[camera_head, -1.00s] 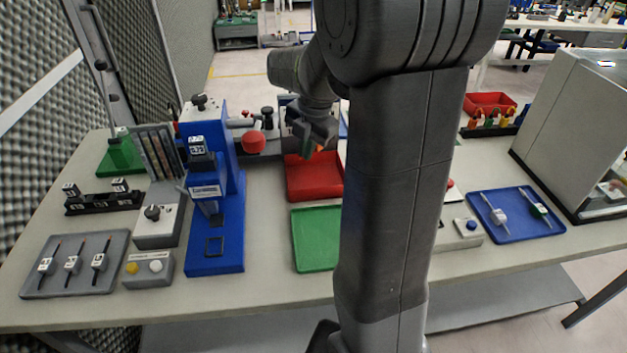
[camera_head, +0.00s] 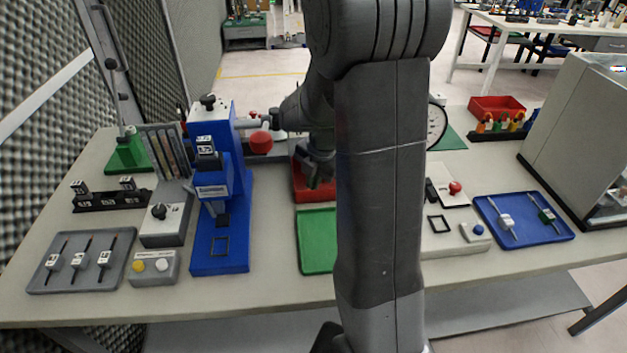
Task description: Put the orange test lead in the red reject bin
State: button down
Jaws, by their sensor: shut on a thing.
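My gripper (camera_head: 316,180) points down over the red reject bin (camera_head: 302,194), which stands behind a green tray. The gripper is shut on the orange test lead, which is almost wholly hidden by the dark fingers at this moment. The fingers overlap the inside of the bin in the picture; how high they are above its floor I cannot tell. My arm hides the right part of the bin.
The green tray (camera_head: 317,240) is directly in front of the bin. A blue press (camera_head: 218,230) stands to the left. A second red bin (camera_head: 497,104) is at the back right, near several coloured pieces. A blue tray (camera_head: 550,235) lies at the right.

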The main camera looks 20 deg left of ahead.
jog(key=c, duration=1.6)
grip_release()
jog(key=shift+f, duration=0.1)
notch_tip(320, 180, up, 12)
jog(key=d, duration=0.2)
jog(key=shift+s+d, duration=0.15)
jog(key=shift+s, duration=0.15)
